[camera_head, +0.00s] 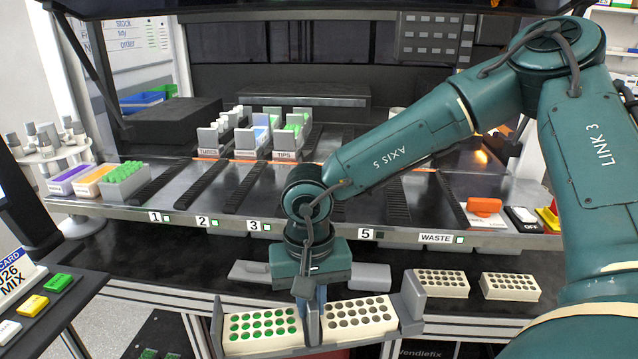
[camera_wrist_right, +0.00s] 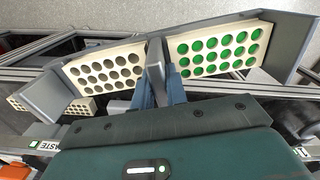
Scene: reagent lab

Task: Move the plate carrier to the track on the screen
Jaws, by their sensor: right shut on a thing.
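The plate carrier (camera_head: 413,300) is a long grey holder with raised ends. It holds two cream plates, one with green wells (camera_head: 262,325) and one with dark wells (camera_head: 358,316). My right gripper (camera_head: 310,315) is shut on the carrier's middle grip and holds it in front of the deck, tilted in the picture. In the right wrist view the carrier (camera_wrist_right: 296,45) spans the top, gripped at its middle (camera_wrist_right: 158,85). The deck (camera_head: 330,215) has dark tracks with front labels 1, 2, 3, 5 and WASTE; my arm hides the part between 3 and 5. Only a dark screen edge (camera_head: 4,195) shows at far left; its content is unseen.
Carriers marked TUBES (camera_head: 209,140) and TIPS (camera_head: 286,143) stand on the deck. Coloured boxes (camera_head: 95,180) sit at its left end, an orange-topped block (camera_head: 484,212) at its right. Two loose plates (camera_head: 442,283) (camera_head: 510,287) lie on the dark bench at right.

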